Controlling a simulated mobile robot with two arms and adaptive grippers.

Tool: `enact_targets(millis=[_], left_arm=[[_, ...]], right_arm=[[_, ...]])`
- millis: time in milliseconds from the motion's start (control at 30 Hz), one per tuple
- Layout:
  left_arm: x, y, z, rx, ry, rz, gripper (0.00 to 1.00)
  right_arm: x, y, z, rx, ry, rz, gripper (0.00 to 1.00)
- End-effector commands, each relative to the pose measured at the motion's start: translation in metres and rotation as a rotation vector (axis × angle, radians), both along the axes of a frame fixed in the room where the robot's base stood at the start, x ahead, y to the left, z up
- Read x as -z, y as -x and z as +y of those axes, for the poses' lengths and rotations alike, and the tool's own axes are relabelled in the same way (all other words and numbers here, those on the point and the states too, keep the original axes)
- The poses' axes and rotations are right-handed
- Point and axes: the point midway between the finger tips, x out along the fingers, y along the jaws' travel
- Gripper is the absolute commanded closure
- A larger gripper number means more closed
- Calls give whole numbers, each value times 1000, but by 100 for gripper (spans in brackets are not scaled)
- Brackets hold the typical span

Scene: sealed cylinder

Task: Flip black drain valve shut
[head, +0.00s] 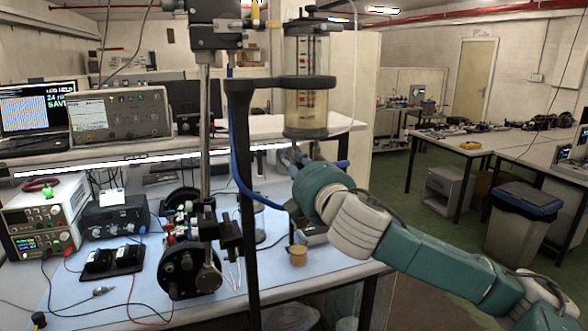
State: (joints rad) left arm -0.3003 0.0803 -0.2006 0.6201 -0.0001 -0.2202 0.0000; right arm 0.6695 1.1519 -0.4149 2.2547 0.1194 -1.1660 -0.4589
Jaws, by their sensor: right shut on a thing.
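The clear sealed cylinder (306,100) stands upright in a black frame (240,190), with yellowish liquid in its lower part. My right arm comes in from the lower right. Its gripper (297,158) is just under the cylinder's base, where the drain fitting is. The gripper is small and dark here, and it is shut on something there. The black drain valve cannot be made out behind the gripper and wrist, so its handle position is hidden. My left gripper is not in view.
A blue hose (236,160) runs down the frame and toward my wrist. A small tan cup (298,255) stands on the blue bench mat (200,310) below. Power supplies (45,215) and a motor rig (185,268) crowd the left.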

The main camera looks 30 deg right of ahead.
Motion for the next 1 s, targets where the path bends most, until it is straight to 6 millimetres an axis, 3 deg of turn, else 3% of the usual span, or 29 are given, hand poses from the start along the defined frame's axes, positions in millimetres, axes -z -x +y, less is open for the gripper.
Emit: enact_targets(millis=[200,233,333,667,1000], left_arm=[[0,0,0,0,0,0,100],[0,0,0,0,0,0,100],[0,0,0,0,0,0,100],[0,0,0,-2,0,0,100],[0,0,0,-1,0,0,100]], right_arm=[[0,0,0,0,-6,1,100],[0,0,0,0,-6,1,80],[0,0,0,0,-5,0,61],[0,3,0,0,-2,1,61],[1,52,13,-2,1,3,61]])
